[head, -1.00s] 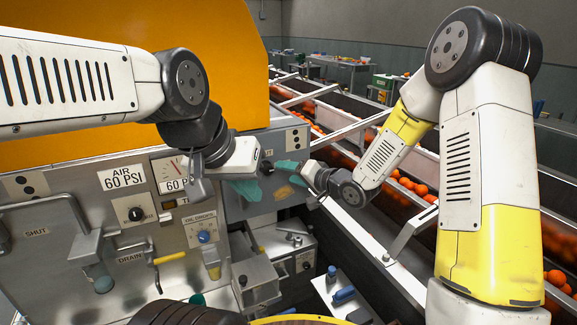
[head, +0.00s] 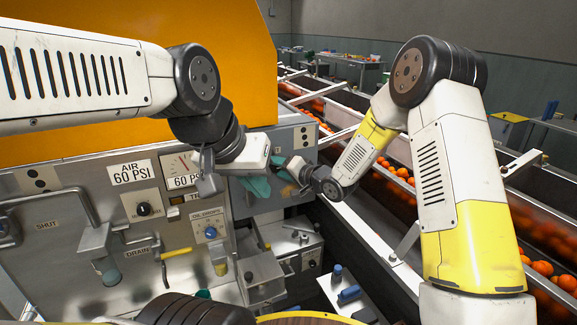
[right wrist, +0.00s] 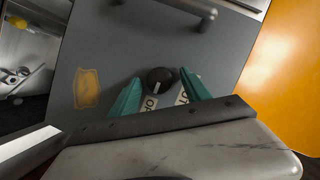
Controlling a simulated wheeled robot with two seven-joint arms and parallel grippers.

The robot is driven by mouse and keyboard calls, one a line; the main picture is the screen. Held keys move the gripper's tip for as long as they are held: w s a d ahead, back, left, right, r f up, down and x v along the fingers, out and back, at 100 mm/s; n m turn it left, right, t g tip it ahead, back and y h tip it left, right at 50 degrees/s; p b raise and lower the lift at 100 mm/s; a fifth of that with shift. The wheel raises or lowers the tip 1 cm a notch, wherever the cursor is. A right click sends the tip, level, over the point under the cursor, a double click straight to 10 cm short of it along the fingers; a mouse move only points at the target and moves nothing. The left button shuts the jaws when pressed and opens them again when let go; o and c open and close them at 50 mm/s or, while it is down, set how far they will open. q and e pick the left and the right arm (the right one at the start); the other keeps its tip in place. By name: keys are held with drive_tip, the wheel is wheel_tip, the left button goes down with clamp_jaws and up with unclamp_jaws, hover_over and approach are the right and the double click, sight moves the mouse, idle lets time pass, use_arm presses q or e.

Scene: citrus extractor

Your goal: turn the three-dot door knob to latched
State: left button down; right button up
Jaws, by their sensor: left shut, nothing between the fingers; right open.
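The dark round knob (right wrist: 160,77) with a white pointer line is on the grey door panel (right wrist: 115,45) in the right wrist view. Partly covered white labels show beside it. My right gripper (right wrist: 160,88) is open, its teal fingers on either side of the knob; I cannot tell whether they touch it. In the head view my right gripper (head: 281,166) is at the panel and hides the knob. A dotted plate (head: 304,135) is above it. My left gripper (head: 258,187) is shut and empty, just lower and to the left, close to the panel.
A bar handle (right wrist: 185,8) crosses the panel near the knob. An orange sticker (right wrist: 88,88) is on the panel. The machine's front (head: 140,240) carries gauges, levers and knobs at left. A conveyor with oranges (head: 400,180) runs along the right.

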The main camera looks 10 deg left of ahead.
clamp_jaws()
drive_tip(key=shift+r, duration=0.1)
drive_tip(key=n+h, duration=0.2)
drive_tip(key=n, duration=0.1)
drive_tip(key=shift+s+a+r+n, duration=0.1)
drive_tip(key=shift+a+n, duration=0.05)
drive_tip(key=shift+n, duration=0.15)
drive_tip(key=n+h, duration=0.1)
drive_tip(key=n+t+h, duration=0.1)
drive_tip(key=n, duration=0.1)
drive_tip(key=shift+s+a, duration=0.15)
drive_tip(key=n+t+h, duration=0.1)
drive_tip(key=n, duration=0.2)
drive_tip(key=shift+a+h, duration=0.1)
drive_tip(key=shift+h, duration=0.3)
drive_tip(key=shift+n+t+h, duration=0.8)
drive_tip(key=shift+n+t, duration=0.1)
drive_tip(key=shift+n, duration=0.4)
